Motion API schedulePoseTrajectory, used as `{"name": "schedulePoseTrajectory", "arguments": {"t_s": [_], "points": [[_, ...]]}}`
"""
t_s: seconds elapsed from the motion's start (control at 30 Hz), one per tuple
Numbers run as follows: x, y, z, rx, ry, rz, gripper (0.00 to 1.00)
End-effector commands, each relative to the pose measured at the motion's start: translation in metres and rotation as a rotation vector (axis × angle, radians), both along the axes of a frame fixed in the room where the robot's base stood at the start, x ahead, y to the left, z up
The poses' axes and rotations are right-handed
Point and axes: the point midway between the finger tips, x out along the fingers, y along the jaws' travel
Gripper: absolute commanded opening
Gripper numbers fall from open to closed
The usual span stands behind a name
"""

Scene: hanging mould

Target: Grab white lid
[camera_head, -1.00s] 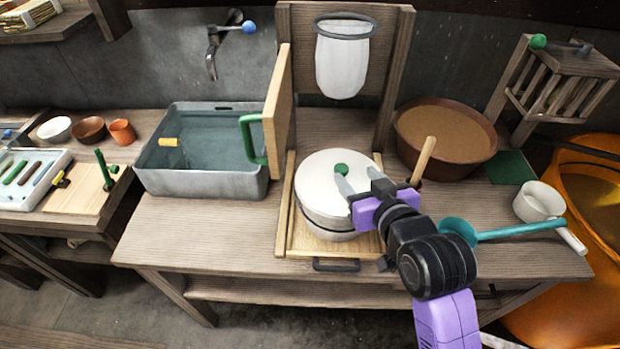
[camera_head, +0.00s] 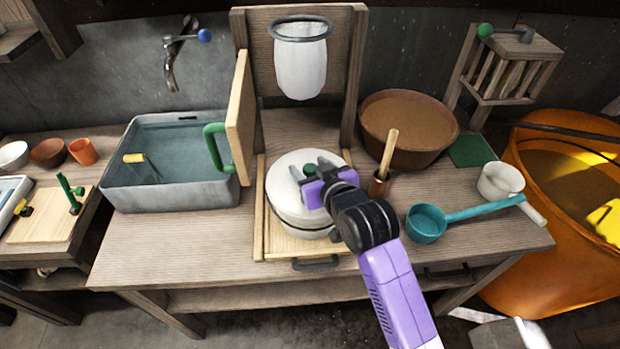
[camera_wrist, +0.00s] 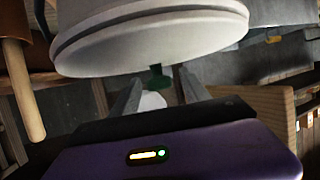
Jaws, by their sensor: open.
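The white lid (camera_head: 285,176) is round, with a small green knob (camera_head: 310,170) on top. It sits on a round white pot (camera_head: 305,226) on a light wooden board. My gripper (camera_head: 311,167) is over the lid, its fingers open on either side of the knob. In the wrist view, the lid (camera_wrist: 150,38) fills the top and the green knob (camera_wrist: 157,79) shows between the two grey fingertips. Whether a finger touches the knob I cannot tell. My gripper and wrist hide part of the lid's right side.
A hinged wooden panel with a green handle (camera_head: 213,148) stands left of the pot, beside a grey water basin (camera_head: 170,198). A white bag (camera_head: 300,70) hangs behind. A brown bowl (camera_head: 408,150), a wooden-handled tool (camera_head: 389,150) and a teal ladle (camera_head: 427,222) are to the right.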

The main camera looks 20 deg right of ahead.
Motion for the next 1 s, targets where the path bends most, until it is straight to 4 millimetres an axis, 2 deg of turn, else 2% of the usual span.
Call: {"name": "schedulePoseTrajectory", "arguments": {"t_s": [0.07, 0.33, 0.77, 0.87, 1.0], "points": [[0.000, 0.000, 0.000, 0.000, 0.000, 0.000, 0.52], [0.000, 0.000, 0.000, 0.000, 0.000, 0.000, 0.00], [0.000, 0.000, 0.007, 0.000, -0.002, 0.000, 0.00], [0.001, 0.000, 0.016, 0.000, -0.004, 0.000, 0.00], [0.001, 0.000, 0.039, -0.001, -0.007, 0.000, 0.00]]}}
